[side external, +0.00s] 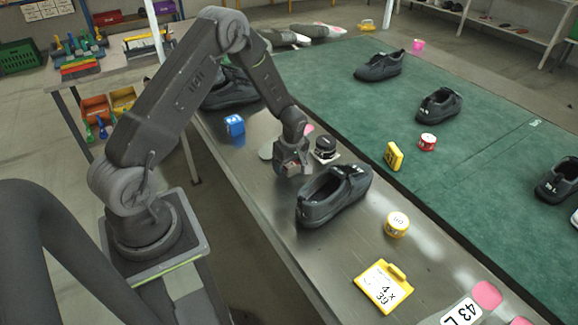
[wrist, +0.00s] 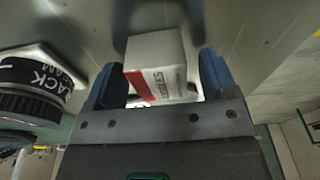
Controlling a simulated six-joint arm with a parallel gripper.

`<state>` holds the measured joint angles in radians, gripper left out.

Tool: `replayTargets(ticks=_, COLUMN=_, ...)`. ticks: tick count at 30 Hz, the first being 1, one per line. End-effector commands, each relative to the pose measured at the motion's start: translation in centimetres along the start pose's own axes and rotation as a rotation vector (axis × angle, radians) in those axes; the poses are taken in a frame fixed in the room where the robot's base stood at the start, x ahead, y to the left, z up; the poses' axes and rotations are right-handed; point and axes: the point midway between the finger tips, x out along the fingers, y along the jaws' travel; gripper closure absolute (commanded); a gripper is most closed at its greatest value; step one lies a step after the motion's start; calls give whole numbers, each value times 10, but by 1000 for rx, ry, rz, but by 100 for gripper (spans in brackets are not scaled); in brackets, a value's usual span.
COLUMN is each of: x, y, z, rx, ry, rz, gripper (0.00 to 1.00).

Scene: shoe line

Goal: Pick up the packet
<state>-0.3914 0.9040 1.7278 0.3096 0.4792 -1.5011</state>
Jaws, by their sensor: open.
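The packet (wrist: 158,68) is a small white box with a red band and dark lettering, seen in the wrist view. It sits between the two blue fingers of my gripper (wrist: 160,82), which are open on either side of it. In the side external view my gripper (side external: 293,168) is low over the grey metal bench (side external: 262,190), behind the black shoe (side external: 334,194). The packet is mostly hidden by the gripper there.
A black-lidded tin (wrist: 36,92) stands close to the left of my gripper in the wrist view; it also shows in the side external view (side external: 326,148). A yellow tin (side external: 397,224) and yellow tag (side external: 382,287) lie nearer the front.

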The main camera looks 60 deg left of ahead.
Motion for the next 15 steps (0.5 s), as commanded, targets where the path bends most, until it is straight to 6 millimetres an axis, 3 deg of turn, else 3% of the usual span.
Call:
replayTargets(ticks=8, x=3, y=0, z=0, rx=0, ry=0, rz=1, gripper=21)
replayTargets(ticks=15, x=3, y=0, z=0, rx=0, ry=0, rz=0, gripper=44)
